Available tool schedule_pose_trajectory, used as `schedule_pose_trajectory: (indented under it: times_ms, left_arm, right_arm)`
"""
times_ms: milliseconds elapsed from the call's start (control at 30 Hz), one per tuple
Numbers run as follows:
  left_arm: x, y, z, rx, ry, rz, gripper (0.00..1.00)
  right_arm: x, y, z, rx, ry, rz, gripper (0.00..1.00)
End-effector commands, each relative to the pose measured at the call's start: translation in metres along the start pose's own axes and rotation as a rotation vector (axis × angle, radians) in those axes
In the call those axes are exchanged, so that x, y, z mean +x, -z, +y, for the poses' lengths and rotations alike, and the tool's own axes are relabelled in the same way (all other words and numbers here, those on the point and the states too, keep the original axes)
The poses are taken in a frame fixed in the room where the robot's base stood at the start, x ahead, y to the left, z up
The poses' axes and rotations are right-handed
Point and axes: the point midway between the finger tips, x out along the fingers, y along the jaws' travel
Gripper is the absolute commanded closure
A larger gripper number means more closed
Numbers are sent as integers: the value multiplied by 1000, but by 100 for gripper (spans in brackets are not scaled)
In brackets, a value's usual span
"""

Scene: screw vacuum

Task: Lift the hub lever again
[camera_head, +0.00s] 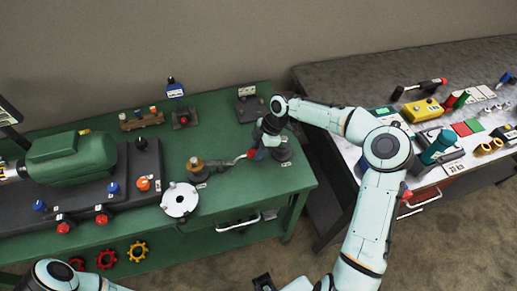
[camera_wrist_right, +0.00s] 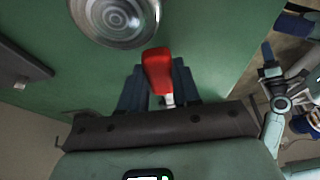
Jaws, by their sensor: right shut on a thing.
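The lever (camera_head: 228,163) is a thin metal rod with a red grip, on the right part of the green bench. Its left end meets a dark round fitting with a brass-coloured top (camera_head: 196,164). My right gripper (camera_head: 262,146) is at the lever's right end, shut on the red grip. In the right wrist view the red grip (camera_wrist_right: 157,70) lies between the dark fingers. A black gripper (camera_head: 265,283), seemingly my left one, is cut off at the bottom edge, and its jaws cannot be made out. My fingers hide part of the lever's end.
The green bench (camera_head: 235,197) also holds a green motor (camera_head: 72,158), a white disc (camera_head: 180,200) and a dark round base (camera_head: 283,150) beside my right gripper. A second table (camera_head: 352,152) with tools stands at right. Open floor lies in front.

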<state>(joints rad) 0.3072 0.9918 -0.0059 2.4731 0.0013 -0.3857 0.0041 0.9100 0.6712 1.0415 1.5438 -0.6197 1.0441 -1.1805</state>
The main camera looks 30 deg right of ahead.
Motion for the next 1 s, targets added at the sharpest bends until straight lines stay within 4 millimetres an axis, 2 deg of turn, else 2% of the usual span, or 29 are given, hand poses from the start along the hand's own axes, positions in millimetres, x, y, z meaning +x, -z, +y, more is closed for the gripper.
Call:
schedule_pose_trajectory:
  times_ms: [233,500,1000]
  left_arm:
    - [-19,7,9,4,-4,11,58]
    - [-38,16,19,9,-9,25,58]
    - [-42,18,21,10,-10,28,58]
  right_arm:
    - [-22,19,1,-9,0,-173,100]
    - [-38,36,0,-7,3,-351,100]
    - [-41,40,0,0,-1,-413,100]
